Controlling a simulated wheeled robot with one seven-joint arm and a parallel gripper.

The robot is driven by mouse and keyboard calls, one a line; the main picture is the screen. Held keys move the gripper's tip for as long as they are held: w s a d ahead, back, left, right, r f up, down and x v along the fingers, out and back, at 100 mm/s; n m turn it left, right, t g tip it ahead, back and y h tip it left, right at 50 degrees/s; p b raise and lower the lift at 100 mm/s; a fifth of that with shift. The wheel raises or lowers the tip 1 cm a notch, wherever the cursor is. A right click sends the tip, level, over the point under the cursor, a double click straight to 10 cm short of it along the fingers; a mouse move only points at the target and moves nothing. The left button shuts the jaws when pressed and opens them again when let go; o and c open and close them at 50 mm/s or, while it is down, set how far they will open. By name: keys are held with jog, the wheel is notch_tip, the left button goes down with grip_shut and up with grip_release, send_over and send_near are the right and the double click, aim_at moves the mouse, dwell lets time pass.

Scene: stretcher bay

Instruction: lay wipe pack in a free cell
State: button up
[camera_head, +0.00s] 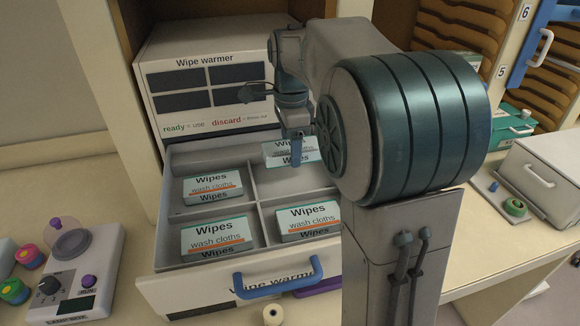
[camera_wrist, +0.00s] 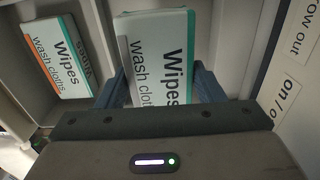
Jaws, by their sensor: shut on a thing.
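My gripper (camera_head: 295,150) is shut on a white wipe pack (camera_head: 277,148) with a green edge, at the back right of the open drawer. In the wrist view the held wipe pack (camera_wrist: 160,40) sits between the two blue fingers. Whether it touches the cell floor cannot be told. The drawer (camera_head: 160,238) is split by dividers into cells. Other wipe packs lie in the back left cell (camera_head: 213,188), front left cell (camera_head: 217,236) and front right cell (camera_head: 308,217). The back right cell (camera_head: 290,182) shows bare floor in front of the held pack.
The wipe warmer cabinet (camera_head: 210,80) stands behind the drawer, its labelled front close to my gripper. The drawer has a blue handle (camera_head: 278,284). A grey device with knobs (camera_head: 75,275) sits on the left counter. A grey box (camera_head: 545,170) stands at the right.

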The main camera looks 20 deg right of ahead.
aim_at(291, 179)
jog(key=shift+f, duration=3.1)
jog(key=o, duration=1)
jog(key=shift+f, duration=0.1)
notch_tip(291, 179, up, 12)
jog(key=shift+r, duration=0.15)
